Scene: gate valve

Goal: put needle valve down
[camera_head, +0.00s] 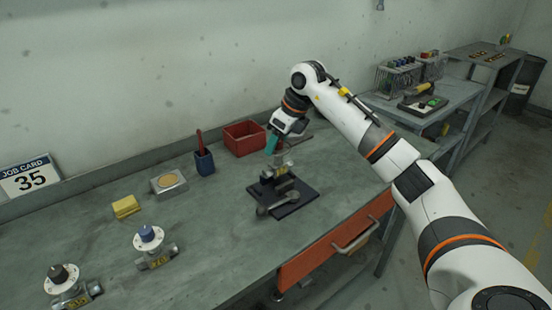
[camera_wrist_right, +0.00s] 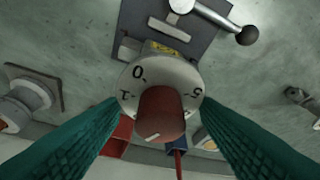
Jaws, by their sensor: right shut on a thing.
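The needle valve shows in the right wrist view with a red-brown knob (camera_wrist_right: 160,112) and a pale numbered dial (camera_wrist_right: 130,82). In the head view the valve (camera_head: 284,161) is small and partly covered by my gripper. My right gripper (camera_head: 273,145) has teal fingers and is shut on the valve, with one finger on each side of the dial in the wrist view (camera_wrist_right: 160,104). The valve is at the dark vise (camera_head: 280,188) on its black plate; whether it touches the jaws I cannot tell. My left gripper is not in view.
Two similar valves, one blue-knobbed (camera_head: 148,240) and one dark-knobbed (camera_head: 64,282), stand on the bench at the left. A yellow sponge (camera_head: 126,207), a grey block (camera_head: 168,184), a blue cup (camera_head: 204,162) and a red bin (camera_head: 244,138) line the back.

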